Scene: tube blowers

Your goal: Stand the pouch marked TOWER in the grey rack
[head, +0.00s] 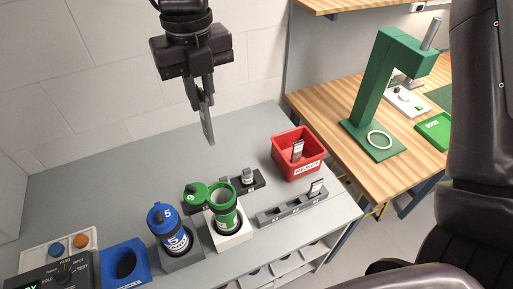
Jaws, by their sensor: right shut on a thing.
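My right gripper (201,98) comes down from the top, above the back of the grey bench. It is shut on a thin grey pouch (208,128), which hangs tilted below the fingers, clear of the bench. I cannot read a marking on it. The grey rack (283,212) lies on the bench to the lower right of the gripper. A small pale pouch (316,187) stands in its right end, and its other slots look empty. My left gripper is not in view.
A red REJECT bin (309,171) holding a pouch stands behind the grey rack. A dark rack (259,181), a green canister (224,205) and a blue canister (172,238) stand nearby. A green press (371,100) is on the wooden table. The bench's back left is clear.

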